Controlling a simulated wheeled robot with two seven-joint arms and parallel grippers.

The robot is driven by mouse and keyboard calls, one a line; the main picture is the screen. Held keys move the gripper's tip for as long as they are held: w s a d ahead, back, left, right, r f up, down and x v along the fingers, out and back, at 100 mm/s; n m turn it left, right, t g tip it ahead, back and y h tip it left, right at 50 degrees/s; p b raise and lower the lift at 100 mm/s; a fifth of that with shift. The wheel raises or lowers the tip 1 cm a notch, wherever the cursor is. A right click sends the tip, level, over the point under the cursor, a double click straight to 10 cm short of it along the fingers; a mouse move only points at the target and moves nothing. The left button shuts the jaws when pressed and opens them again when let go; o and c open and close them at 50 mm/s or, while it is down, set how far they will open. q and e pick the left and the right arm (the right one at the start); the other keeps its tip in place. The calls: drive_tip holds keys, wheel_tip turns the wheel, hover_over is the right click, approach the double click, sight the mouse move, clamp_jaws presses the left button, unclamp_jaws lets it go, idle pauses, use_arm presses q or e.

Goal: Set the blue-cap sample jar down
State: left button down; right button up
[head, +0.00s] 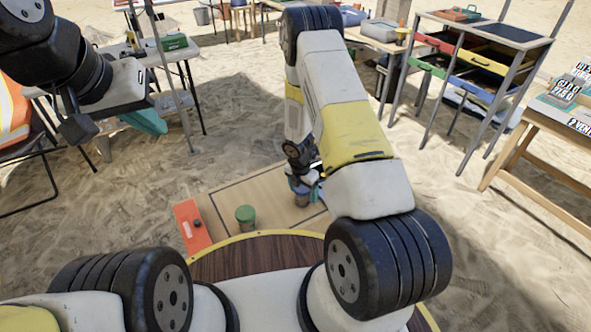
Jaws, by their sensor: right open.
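The blue-cap sample jar (301,201) stands on a wooden board (262,190) in the middle of the head view. My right gripper (308,184) is open and low over the jar, around its blue top. The gripper and my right arm hide part of the jar, so I cannot tell whether the fingers touch it. My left gripper (105,128) is raised at the upper left, far from the jar.
A green-cap jar (245,216) stands left of the blue-cap jar, beside an orange panel (192,228). A round dark-wood surface (230,262) lies nearer to me. A rack with coloured drawers (480,62) and a wooden table (540,118) stand right. Sand lies between.

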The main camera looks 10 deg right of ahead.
drive_tip(key=r, duration=0.7)
drive_tip(key=s+a+r, duration=0.1)
drive_tip(key=r, duration=0.3)
drive_tip(key=shift+a+r, duration=0.1)
drive_tip(key=shift+r, duration=0.05)
drive_tip(key=s+d+r+m+t, duration=0.15)
drive_tip(key=r+m, duration=0.25)
drive_tip(key=r, duration=0.4)
drive_tip(key=s+r+m, duration=0.2)
drive_tip(key=r+m, duration=0.2)
drive_tip(key=r, duration=0.5)
drive_tip(key=s+r+m+t, duration=0.15)
drive_tip(key=r+m, duration=0.25)
drive_tip(key=r, duration=0.4)
drive_tip(key=s+a+r+m+t+y, duration=0.1)
drive_tip(key=s+r+m, duration=0.5)
drive_tip(key=s, duration=0.3)
drive_tip(key=s+a+r+m+t+y, duration=0.1)
drive_tip(key=s+r+m+y, duration=0.1)
drive_tip(key=s+r+m, duration=0.5)
drive_tip(key=s, duration=0.2)
drive_tip(key=shift+s+a+m, duration=0.3)
drive_tip(key=shift+a+m, duration=0.1)
